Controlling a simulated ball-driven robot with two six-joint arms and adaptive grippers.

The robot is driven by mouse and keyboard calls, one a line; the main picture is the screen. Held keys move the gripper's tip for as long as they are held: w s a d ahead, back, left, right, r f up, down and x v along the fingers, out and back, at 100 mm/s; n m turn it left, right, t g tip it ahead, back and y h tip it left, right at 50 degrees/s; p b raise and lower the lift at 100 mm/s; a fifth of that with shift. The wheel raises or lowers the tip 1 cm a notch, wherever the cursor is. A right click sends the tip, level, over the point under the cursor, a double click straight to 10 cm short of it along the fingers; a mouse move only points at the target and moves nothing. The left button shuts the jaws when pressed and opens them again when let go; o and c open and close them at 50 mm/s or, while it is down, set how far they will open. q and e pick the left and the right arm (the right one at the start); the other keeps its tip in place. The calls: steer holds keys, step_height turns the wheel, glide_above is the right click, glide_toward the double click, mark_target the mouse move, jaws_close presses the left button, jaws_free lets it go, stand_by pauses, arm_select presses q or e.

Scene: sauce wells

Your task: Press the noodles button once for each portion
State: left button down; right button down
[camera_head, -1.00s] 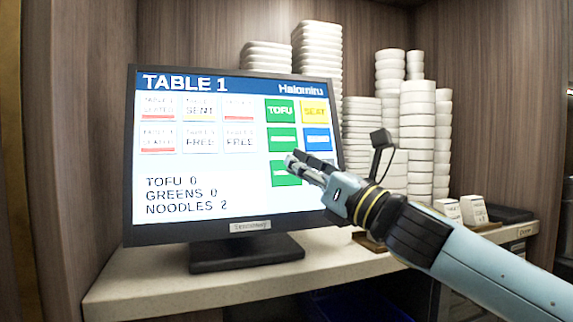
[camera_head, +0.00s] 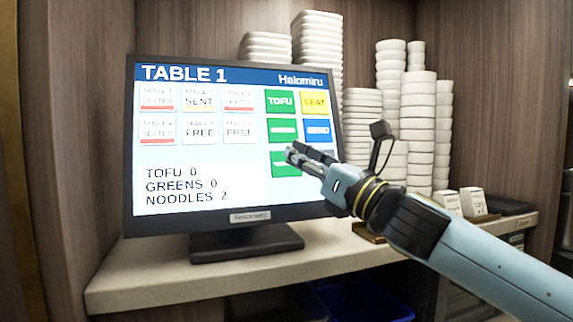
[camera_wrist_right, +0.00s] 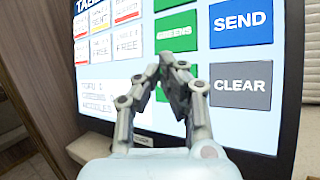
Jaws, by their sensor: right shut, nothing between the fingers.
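A touchscreen monitor (camera_head: 240,203) stands on the counter, headed TABLE 1. It reads TOFU 0, GREENS 0, NOODLES 2. A column of green buttons runs down its right half: TOFU (camera_head: 280,101), a middle one (camera_head: 282,131) that reads greens in the wrist view (camera_wrist_right: 175,31), and a lowest one (camera_head: 284,168) partly covered by my fingers. My right gripper (camera_head: 291,152) is shut and empty, its fingertips in front of the lowest green button's upper edge. Whether the tips touch the glass I cannot tell. In the wrist view the right gripper (camera_wrist_right: 170,62) hides most of that button. My left gripper is not in view.
Yellow SEAT (camera_head: 314,102) and blue SEND (camera_head: 317,131) buttons are right of the green column. A grey CLEAR button (camera_wrist_right: 240,85) sits under SEND, close to my fingers. Stacked white bowls (camera_head: 415,130) stand behind the monitor. The counter (camera_head: 140,284) is clear in front.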

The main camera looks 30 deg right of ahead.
stand_by(0.5)
steer(key=shift+w+d+p, duration=0.1)
steer(key=shift+w+p, duration=0.2)
steer(key=shift+p, duration=0.15)
steer(key=shift+w+f, duration=0.1)
steer(key=shift+w+d+f, duration=0.1)
steer(key=shift+w, duration=0.25)
stand_by(0.4)
steer(key=shift+s, duration=0.1)
steer(key=shift+s+a+r, duration=0.2)
steer(key=shift+s+r, duration=0.05)
steer(key=shift+s, duration=0.45)
